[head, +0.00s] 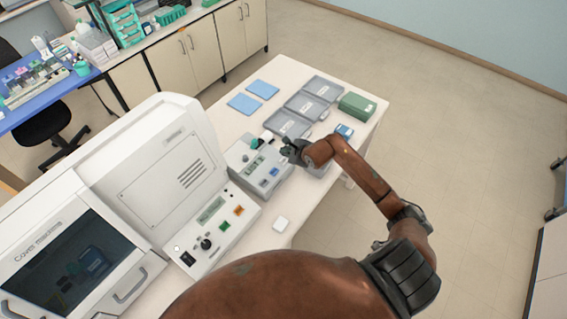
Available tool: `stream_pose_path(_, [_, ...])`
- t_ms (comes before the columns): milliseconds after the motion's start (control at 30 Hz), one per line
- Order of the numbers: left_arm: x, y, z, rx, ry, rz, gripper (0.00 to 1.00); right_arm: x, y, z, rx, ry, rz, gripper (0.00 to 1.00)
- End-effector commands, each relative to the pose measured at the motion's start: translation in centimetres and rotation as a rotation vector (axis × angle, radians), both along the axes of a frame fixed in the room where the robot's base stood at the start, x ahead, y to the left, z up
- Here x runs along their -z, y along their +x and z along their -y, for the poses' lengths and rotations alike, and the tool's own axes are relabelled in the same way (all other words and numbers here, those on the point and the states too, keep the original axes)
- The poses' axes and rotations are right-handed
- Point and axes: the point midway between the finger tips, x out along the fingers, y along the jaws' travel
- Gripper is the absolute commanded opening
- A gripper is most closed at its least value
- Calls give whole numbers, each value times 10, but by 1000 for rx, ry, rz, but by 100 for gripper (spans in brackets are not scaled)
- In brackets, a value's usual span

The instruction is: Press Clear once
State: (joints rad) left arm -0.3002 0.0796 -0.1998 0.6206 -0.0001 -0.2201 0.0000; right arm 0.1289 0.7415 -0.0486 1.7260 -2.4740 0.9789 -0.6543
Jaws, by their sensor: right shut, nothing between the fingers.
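My right gripper (289,147) is dark, small in the picture and shut with nothing in it. It is over the far right part of a small grey-white device (243,177) on the white table. That device has a small display and blue buttons (264,183) on its front panel. The button labels are too small to read, so I cannot tell which one is Clear. I cannot tell whether the fingertips touch the device; the gripper and arm cover part of it. My left gripper is not in view.
A large white cover machine (150,180) stands at the left, with green and orange buttons on its panel. Grey trays (325,88), blue mats (262,89) and a green box (357,105) lie beyond the gripper.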

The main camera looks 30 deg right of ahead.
Motion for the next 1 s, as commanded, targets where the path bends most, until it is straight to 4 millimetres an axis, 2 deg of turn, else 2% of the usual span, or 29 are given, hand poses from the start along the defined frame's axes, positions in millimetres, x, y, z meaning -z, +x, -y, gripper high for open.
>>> stream_pose_path(33, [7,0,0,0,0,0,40,11,0,-1,1,2,-1,0])
stream_pose_path(100, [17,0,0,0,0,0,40,21,0,0,-1,-1,1,0])
stream_pose_path(267, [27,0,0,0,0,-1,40,34,0,0,-1,-1,0,0])
stream_pose_path(1000, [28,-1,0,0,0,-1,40,34,0,0,0,0,0,0])
